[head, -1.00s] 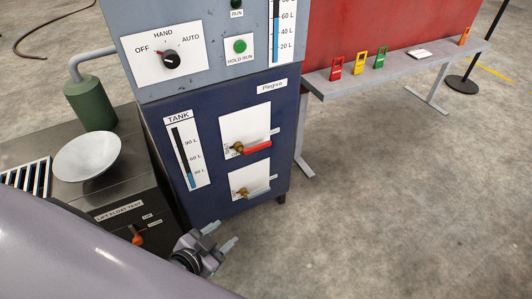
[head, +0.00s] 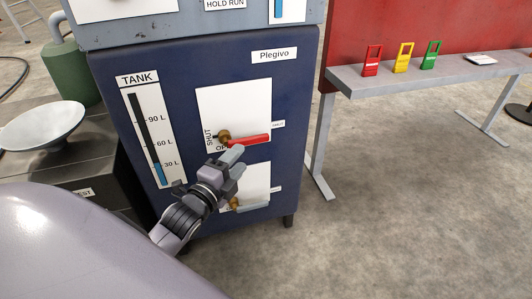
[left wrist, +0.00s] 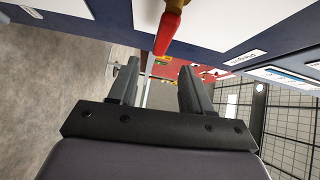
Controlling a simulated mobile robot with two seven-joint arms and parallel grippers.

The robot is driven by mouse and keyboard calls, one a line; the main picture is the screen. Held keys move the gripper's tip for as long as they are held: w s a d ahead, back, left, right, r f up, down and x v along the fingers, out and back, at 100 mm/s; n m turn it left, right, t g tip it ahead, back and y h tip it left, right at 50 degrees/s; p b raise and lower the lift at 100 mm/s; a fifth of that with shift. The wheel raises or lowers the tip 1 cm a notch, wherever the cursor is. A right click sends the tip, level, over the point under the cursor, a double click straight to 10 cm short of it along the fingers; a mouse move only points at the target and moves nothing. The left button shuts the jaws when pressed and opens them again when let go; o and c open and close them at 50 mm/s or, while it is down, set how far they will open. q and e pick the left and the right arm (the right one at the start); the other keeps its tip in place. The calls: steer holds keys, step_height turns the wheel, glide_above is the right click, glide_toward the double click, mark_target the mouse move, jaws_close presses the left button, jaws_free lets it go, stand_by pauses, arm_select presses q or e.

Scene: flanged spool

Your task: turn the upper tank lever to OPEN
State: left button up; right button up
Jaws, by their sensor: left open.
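The upper tank lever (head: 250,140) has a red handle on a brass pivot (head: 224,136), on a white plate (head: 235,100) on the blue cabinet front. Its handle points right, nearly level. SHUT shows left of the pivot; the OPEN label below is partly hidden by my gripper. My left gripper (head: 236,161) is open and empty, just below the red handle, over the gap between the two plates. In the left wrist view, the red handle (left wrist: 169,30) shows ahead of the spread fingers (left wrist: 160,88), near the top; I see no contact. My right gripper is not in view.
The lower lever (head: 255,204), with a grey handle, sits just below my left gripper. The tank gauge (head: 147,135) is left of the plates. A grey bench (head: 400,80) with coloured tags stands at the right. A white dish (head: 45,125) is at the left.

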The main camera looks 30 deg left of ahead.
mark_target(253, 142)
arm_select(q)
steer(key=shift+m, duration=0.3)
steer(key=shift+w+a+b, duration=0.2)
steer(key=shift+w+b, duration=0.45)
steer(key=shift+w, duration=1.4)
steer(key=shift+w+a+b, duration=0.2)
steer(key=shift+w+b, duration=0.45)
steer(key=shift+w, duration=1.4)
jaws_close()
